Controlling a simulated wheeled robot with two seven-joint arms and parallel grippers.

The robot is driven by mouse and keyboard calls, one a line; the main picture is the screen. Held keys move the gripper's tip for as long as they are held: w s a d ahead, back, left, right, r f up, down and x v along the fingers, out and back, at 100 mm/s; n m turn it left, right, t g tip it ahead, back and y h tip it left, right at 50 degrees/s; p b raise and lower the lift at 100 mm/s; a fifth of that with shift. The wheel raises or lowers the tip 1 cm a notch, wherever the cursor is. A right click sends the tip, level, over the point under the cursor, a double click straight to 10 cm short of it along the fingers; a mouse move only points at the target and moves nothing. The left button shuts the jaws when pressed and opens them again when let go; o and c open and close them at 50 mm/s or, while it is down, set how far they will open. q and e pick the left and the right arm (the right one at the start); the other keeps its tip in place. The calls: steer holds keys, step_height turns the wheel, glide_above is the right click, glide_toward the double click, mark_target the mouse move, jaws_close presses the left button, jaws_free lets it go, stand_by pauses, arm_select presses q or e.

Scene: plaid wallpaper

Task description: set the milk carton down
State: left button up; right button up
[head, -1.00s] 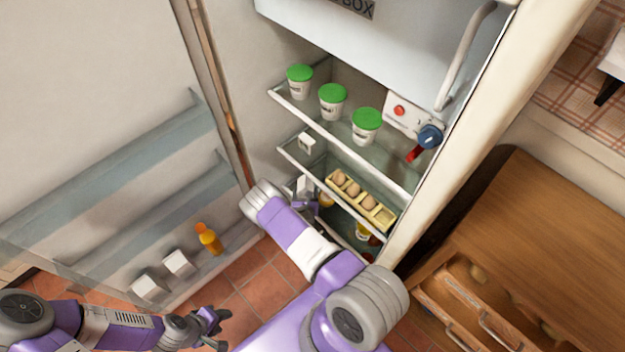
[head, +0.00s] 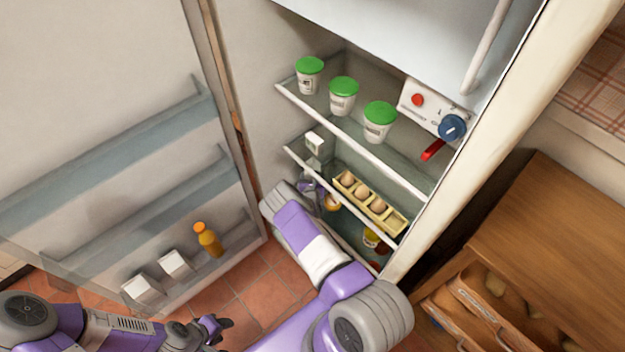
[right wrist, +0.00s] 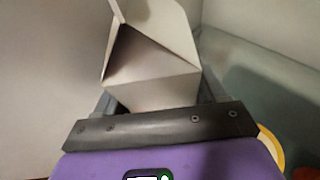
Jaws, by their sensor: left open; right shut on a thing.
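The milk carton (right wrist: 152,82), white with a folded gable top, stands between the two fingers of my right gripper in the right wrist view. The gripper is shut on it. In the head view my right gripper (head: 312,184) is inside the fridge, partly hidden by my forearm. A small white box (head: 315,143) shows just above it, behind a shelf's front rail; I cannot tell whether this is the held carton. The carton's base is hidden. My left gripper (head: 217,327) is open and empty, low in front of the open fridge door.
Green-lidded cups (head: 343,96) stand on the upper shelf. The fridge door (head: 100,130) is open at left, with an orange bottle (head: 208,240) and white boxes.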

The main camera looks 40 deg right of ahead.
steer(key=shift+r, duration=0.25)
steer(key=shift+f, duration=0.15)
steer(key=o, duration=1.4)
steer(key=shift+f, duration=0.1)
steer(key=shift+r, duration=0.2)
steer(key=shift+s+a+r+p, duration=0.15)
steer(key=shift+s+a+p, duration=0.05)
steer(key=shift+s+p, duration=0.15)
steer(key=p+v, duration=0.4)
steer(key=v, duration=0.7)
steer(key=shift+s+a+p, duration=0.1)
steer(key=shift+a+p, duration=0.05)
steer(key=shift+p, duration=0.2)
